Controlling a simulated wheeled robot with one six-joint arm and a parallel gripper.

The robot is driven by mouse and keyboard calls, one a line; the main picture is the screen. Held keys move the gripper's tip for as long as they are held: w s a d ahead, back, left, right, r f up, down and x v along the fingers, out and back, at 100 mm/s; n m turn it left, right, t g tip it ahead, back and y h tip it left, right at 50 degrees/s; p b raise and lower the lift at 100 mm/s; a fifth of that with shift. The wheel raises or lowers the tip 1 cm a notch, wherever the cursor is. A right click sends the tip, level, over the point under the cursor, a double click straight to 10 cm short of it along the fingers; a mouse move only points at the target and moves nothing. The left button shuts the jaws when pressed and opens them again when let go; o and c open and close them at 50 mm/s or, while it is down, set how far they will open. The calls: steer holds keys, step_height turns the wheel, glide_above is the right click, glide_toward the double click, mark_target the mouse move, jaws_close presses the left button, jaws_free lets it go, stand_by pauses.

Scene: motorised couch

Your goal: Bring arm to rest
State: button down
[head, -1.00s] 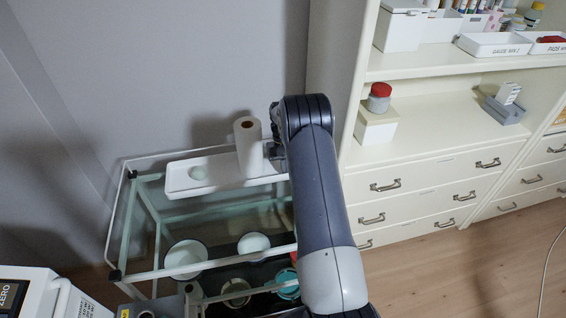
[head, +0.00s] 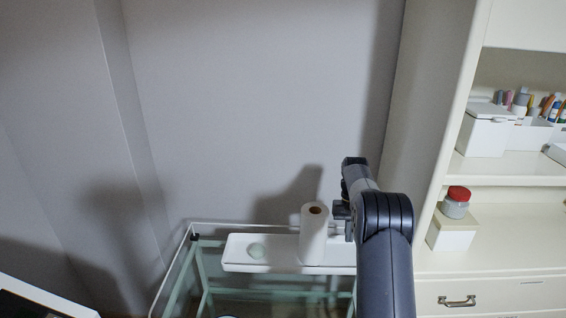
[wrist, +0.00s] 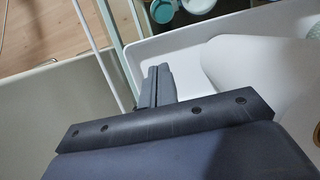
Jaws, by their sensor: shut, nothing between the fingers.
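My gripper (head: 341,212) is in the head view, just right of the paper roll, above the white tray on the glass-topped cart. In the wrist view its two fingers (wrist: 158,84) lie together, shut and empty. My arm reaches up from the bottom of the head view and hides part of the cart's right side. The paper roll (head: 314,238) stands upright on the white tray (head: 240,258). I cannot tell whether the gripper touches the roll.
A cream cabinet (head: 490,262) with shelves and drawers stands close on the right. A red-lidded jar (head: 457,203) sits on a white box (head: 452,232) there. The grey wall (head: 260,100) is behind the cart. White equipment (head: 40,295) is at the lower left.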

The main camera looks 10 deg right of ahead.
steer(key=p+x, duration=0.1)
steer(key=x, duration=0.8)
steer(key=shift+s+f, duration=0.15)
steer(key=shift+f, duration=0.15)
steer(key=shift+r, duration=0.1)
